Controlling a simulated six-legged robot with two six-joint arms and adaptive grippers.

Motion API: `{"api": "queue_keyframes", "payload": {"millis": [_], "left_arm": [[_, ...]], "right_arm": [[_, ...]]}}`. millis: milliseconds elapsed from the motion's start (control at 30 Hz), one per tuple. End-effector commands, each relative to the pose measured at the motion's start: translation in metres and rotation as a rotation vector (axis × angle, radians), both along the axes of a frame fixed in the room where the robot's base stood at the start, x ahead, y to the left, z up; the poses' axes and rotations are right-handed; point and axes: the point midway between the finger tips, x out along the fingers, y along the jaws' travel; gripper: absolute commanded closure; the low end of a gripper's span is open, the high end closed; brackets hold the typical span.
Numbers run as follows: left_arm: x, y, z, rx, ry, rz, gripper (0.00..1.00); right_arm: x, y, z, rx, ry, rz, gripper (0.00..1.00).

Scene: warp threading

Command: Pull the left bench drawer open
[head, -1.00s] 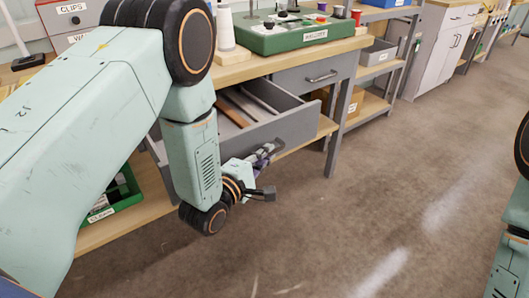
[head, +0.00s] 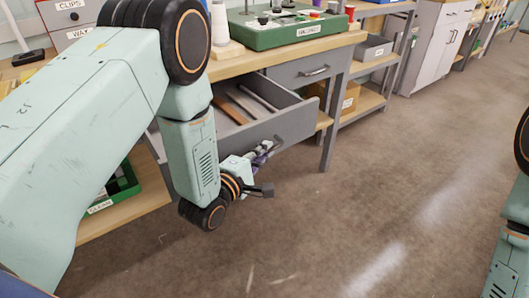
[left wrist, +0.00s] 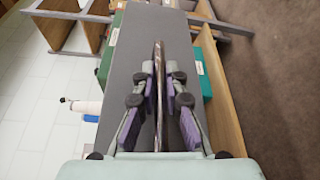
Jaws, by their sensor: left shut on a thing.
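The left bench drawer (head: 288,126) is grey and stands pulled out from under the wooden bench top in the head view, its inside showing. My left gripper (head: 262,152) is low in front of the drawer front. In the left wrist view, my left gripper (left wrist: 160,80) has its purple-padded fingers on both sides of the long, thin drawer handle (left wrist: 159,55) and is shut on it. The grey drawer front (left wrist: 184,40) lies behind the handle. In the head view the handle is mostly hidden by the gripper. My right gripper is out of the picture.
Wooden strips (head: 233,108) lie in the drawer. A second drawer (head: 300,75) to the right is shut. A green box (head: 285,36) and a white cone (head: 220,25) stand on the bench. A bench leg (head: 332,140) is right of the drawer. The floor (head: 400,200) is clear.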

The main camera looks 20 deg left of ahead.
Motion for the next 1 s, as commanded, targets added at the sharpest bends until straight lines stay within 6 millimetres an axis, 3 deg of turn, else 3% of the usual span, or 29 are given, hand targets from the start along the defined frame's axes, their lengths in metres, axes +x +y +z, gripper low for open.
{"api": "queue_keyframes", "payload": {"millis": [33, 67, 333, 733, 1000], "left_arm": [[0.0, 0.001, 0.0, 0.0, -0.001, 0.002, 1.0], [0.0, 0.0, 0.0, 0.0, -0.001, 0.002, 0.89], [-0.001, -0.001, 0.0, 0.0, 0.0, 0.001, 0.66], [-0.009, 0.0, 0.0, 0.0, 0.002, 0.002, 0.66], [-0.058, 0.015, 0.004, -0.002, 0.005, 0.005, 0.66]], "right_arm": [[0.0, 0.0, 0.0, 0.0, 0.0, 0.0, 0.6], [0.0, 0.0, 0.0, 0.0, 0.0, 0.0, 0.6], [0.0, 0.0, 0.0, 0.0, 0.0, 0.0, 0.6], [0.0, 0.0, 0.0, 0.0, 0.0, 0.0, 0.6], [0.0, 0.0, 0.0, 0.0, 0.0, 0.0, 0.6]]}}
